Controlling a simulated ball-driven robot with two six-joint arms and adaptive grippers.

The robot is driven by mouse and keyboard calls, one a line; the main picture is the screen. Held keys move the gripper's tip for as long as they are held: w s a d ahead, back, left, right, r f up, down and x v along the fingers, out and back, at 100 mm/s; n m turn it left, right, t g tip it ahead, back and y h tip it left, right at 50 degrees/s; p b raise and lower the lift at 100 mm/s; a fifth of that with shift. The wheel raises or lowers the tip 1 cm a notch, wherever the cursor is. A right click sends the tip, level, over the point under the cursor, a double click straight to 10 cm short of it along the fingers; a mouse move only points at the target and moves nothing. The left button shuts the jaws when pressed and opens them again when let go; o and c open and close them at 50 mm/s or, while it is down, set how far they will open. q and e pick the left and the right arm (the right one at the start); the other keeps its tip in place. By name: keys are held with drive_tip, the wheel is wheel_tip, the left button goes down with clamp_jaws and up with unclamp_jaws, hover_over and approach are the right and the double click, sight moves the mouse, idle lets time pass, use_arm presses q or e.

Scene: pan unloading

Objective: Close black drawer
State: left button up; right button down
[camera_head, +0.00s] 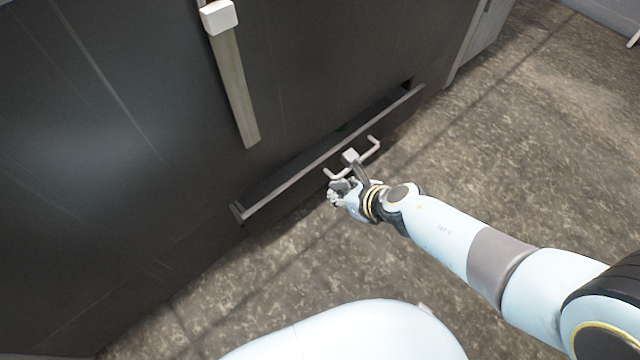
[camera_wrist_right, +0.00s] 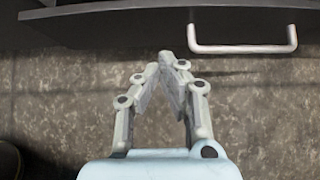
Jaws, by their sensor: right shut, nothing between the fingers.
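The black drawer (camera_head: 300,180) is low in the black cabinet front and stands partly open, its grey top rim showing. In the right wrist view the drawer front (camera_wrist_right: 110,28) runs across the top. Its light bar handle (camera_head: 374,148) also shows in the right wrist view (camera_wrist_right: 243,48). My right gripper (camera_head: 337,190) is in front of the drawer, near the left end of the handle. In the right wrist view my right gripper (camera_wrist_right: 172,56) has its fingertips together with nothing between them, close below the drawer front. My left gripper is out of view.
The tall black cabinet (camera_head: 130,90) fills the left and back. A long grey handle (camera_head: 235,85) with a white block on top is on its front. The brown mottled floor (camera_head: 540,150) is clear to the right. A grey unit (camera_head: 483,42) stands at the back.

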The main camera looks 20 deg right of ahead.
sight(309, 169)
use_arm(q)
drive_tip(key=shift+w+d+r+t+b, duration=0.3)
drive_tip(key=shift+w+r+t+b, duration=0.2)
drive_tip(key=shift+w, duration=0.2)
use_arm(e)
drive_tip(key=shift+w+a+f, duration=0.25)
drive_tip(key=shift+w+a, duration=0.05)
drive_tip(key=shift+w, duration=0.6)
drive_tip(key=shift+w+a+f, duration=0.25)
drive_tip(key=shift+w+a, duration=0.1)
drive_tip(key=shift+w, duration=0.55)
drive_tip(key=shift+w+a+f, duration=0.25)
drive_tip(key=shift+w+a, duration=0.05)
drive_tip(key=shift+w, duration=0.6)
drive_tip(key=w, duration=0.2)
drive_tip(key=w+a, duration=0.1)
drive_tip(key=w, duration=0.1)
drive_tip(key=shift+a, duration=0.2)
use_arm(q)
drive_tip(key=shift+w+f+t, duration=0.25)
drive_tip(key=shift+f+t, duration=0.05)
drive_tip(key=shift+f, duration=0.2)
use_arm(e)
drive_tip(key=shift+w+a, duration=0.2)
drive_tip(key=shift+w, duration=0.2)
